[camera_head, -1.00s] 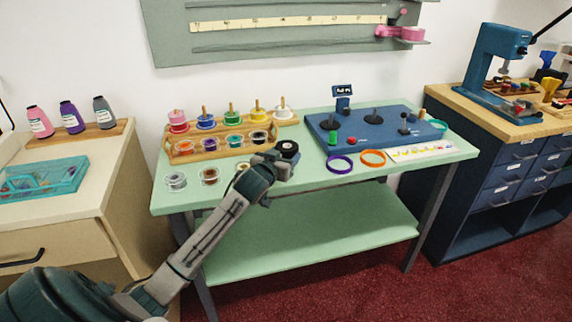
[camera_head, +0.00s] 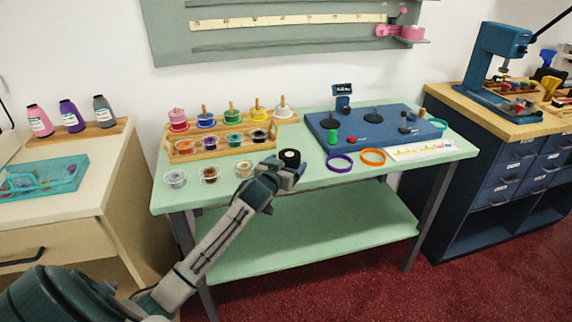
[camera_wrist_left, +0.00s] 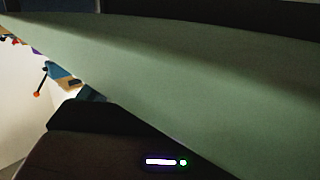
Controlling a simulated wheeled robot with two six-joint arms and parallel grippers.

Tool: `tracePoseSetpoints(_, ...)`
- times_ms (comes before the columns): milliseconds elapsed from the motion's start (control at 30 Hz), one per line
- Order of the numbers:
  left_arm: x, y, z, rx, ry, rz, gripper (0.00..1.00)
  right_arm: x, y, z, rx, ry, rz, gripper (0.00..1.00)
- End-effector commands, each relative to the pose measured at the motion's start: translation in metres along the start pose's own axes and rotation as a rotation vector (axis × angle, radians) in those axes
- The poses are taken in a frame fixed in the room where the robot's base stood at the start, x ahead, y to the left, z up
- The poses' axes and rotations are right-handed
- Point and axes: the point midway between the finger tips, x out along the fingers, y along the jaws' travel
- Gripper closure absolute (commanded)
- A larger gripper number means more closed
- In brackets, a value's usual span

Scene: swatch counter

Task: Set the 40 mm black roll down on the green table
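The black roll (camera_head: 290,157) with a pale core shows in the head view at the fingertips of my left gripper (camera_head: 288,167), over the front middle of the green table (camera_head: 330,194). The gripper appears shut on it; its fingers hide the lower part of the roll, and I cannot tell whether the roll touches the table. The left wrist view shows a pale green surface (camera_wrist_left: 200,80) very close, and no roll can be made out there. My right gripper is out of view.
Several clear-cased rolls, among them a brown one (camera_head: 210,174), stand left of the gripper. A wooden rack (camera_head: 220,150) of coloured spools is behind them. A purple ring (camera_head: 339,163), an orange ring (camera_head: 372,157) and a blue board (camera_head: 375,135) lie to the right.

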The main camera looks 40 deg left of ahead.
Motion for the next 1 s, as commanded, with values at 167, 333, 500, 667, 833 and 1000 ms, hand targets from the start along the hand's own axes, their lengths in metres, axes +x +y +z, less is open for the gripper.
tracePoseSetpoints(167, 0.000, 0.000, -0.002, 0.000, 0.001, 0.000, 0.16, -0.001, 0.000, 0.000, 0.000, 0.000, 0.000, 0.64)
tracePoseSetpoints(333, -0.017, -0.001, 0.000, 0.004, 0.000, 0.001, 0.16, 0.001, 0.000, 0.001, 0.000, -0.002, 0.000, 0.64)
tracePoseSetpoints(500, -0.053, 0.000, 0.000, 0.005, 0.000, 0.001, 0.16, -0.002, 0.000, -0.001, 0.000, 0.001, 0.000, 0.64)
tracePoseSetpoints(667, -0.085, 0.000, 0.000, 0.005, -0.001, 0.001, 0.16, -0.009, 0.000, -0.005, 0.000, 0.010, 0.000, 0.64)
tracePoseSetpoints(833, -0.109, -0.001, 0.000, 0.003, -0.002, 0.000, 0.16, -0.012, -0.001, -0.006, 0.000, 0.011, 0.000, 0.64)
tracePoseSetpoints(1000, -0.119, 0.000, -0.001, 0.001, 0.000, 0.000, 0.16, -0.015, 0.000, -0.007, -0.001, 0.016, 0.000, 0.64)
